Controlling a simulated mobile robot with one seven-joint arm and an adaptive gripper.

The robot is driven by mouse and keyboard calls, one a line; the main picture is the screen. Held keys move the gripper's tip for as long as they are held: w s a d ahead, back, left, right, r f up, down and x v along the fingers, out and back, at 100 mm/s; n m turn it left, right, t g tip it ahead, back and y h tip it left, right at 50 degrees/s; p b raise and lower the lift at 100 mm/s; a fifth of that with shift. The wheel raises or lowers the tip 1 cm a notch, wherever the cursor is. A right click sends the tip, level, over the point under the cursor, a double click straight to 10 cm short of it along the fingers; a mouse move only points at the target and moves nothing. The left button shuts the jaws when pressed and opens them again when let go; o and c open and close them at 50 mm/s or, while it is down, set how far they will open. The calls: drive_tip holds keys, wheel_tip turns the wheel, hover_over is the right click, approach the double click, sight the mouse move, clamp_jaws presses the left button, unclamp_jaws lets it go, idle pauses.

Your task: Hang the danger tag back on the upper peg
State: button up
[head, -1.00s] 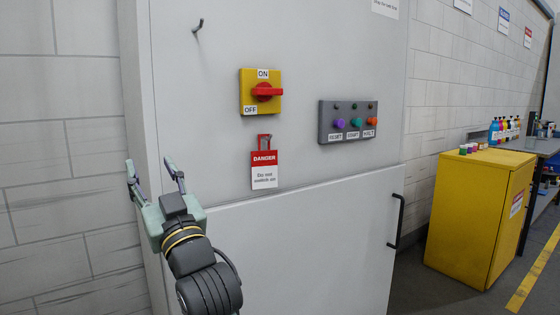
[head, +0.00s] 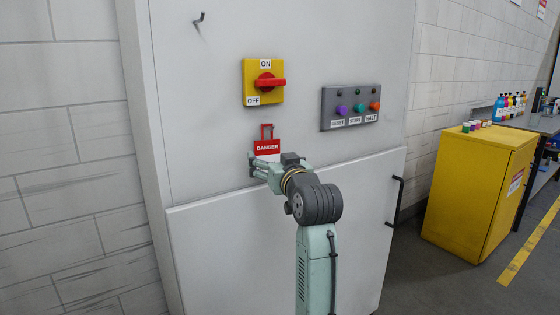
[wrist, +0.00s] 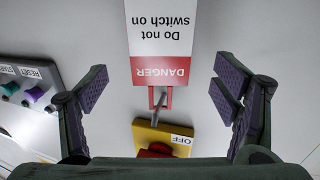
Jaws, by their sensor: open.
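The danger tag (head: 266,147), white with a red band and a red hasp on top, hangs against the grey cabinet door below the yellow switch. It also shows upside down in the wrist view (wrist: 160,45), its hasp on a short grey peg (wrist: 159,101).
The yellow switch with a red handle (head: 264,82) is just above the tag. A grey button box (head: 350,107) juts out to the right. A black door handle (head: 396,201) and a yellow cabinet (head: 475,195) stand farther right.

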sight(268, 147)
drive_tip(key=shift+p+x, duration=0.45)
drive_tip(key=shift+x, duration=1.6)
drive_tip(key=shift+c, duration=0.2)
drive_tip(key=c, duration=1.2)
drive_tip(key=shift+r, duration=0.2)
drive_tip(key=shift+r+p, duration=0.75)
drive_tip(key=shift+s+d, duration=0.1)
drive_tip(key=shift+w+d+b+v, duration=0.1)
drive_tip(key=shift+d+v, duration=0.1)
drive_tip(key=shift+v, duration=0.75)
drive_tip(key=shift+w+d+b+v, duration=0.1)
drive_tip(key=shift+d+b+v, duration=0.1)
drive_tip(key=shift+v, duration=0.75)
drive_tip(key=shift+w+d+b+v, duration=0.1)
drive_tip(key=shift+d+v, duration=0.1)
drive_tip(key=shift+v, duration=0.75)
